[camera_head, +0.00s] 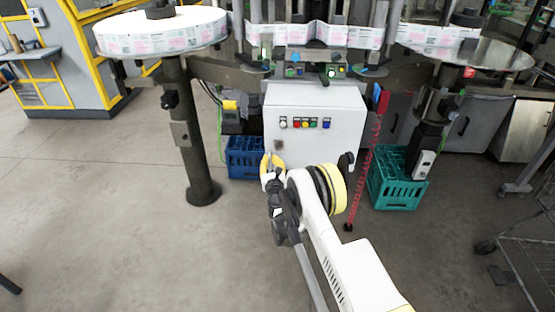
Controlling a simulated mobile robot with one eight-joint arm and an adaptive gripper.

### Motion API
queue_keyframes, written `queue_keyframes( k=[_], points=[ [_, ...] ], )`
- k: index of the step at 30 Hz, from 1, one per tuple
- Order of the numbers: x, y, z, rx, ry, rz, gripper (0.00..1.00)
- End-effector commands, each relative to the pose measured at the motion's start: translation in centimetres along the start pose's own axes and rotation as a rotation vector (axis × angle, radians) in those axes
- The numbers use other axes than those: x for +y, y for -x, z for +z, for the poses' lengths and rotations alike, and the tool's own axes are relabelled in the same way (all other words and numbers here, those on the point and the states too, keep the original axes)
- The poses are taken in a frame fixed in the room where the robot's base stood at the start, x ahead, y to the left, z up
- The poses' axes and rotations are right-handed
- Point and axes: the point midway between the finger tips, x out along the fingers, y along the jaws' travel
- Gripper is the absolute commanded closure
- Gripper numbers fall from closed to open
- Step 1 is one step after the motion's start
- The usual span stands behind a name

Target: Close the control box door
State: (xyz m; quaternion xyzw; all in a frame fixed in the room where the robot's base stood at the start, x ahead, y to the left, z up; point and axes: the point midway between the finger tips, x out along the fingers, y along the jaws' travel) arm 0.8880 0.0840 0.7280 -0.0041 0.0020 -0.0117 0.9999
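The control box (318,100) is a white cabinet under the labelling machine, in the middle of the camera_head view. Its front panel (345,130) carries a row of coloured buttons and a small dark latch or lock at lower left. I cannot tell whether this front is the door, or whether it stands ajar. My white arm with yellow rings reaches up from the bottom and covers the box's lower edge. My gripper (276,200) seems to be the dark linkage just below the box's lower left corner. Its fingers are not clear, nor is any contact with the box.
A blue crate (244,158) stands left of the box and a green crate (397,190) stands right. A grey post (190,145) is at left. A wire cart (525,235) stands far right. The left floor is open.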

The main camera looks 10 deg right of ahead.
Motion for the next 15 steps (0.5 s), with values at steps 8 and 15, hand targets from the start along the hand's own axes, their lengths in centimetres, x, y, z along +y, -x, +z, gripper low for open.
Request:
queue_keyframes(
  k=[8,15],
  points=[
    [1.14,0.12,0.0,0.0,0.0,0.018,1.0],
    [1.16,0.1,0.04,0.0,0.0,0.019,1.0]
  ],
)
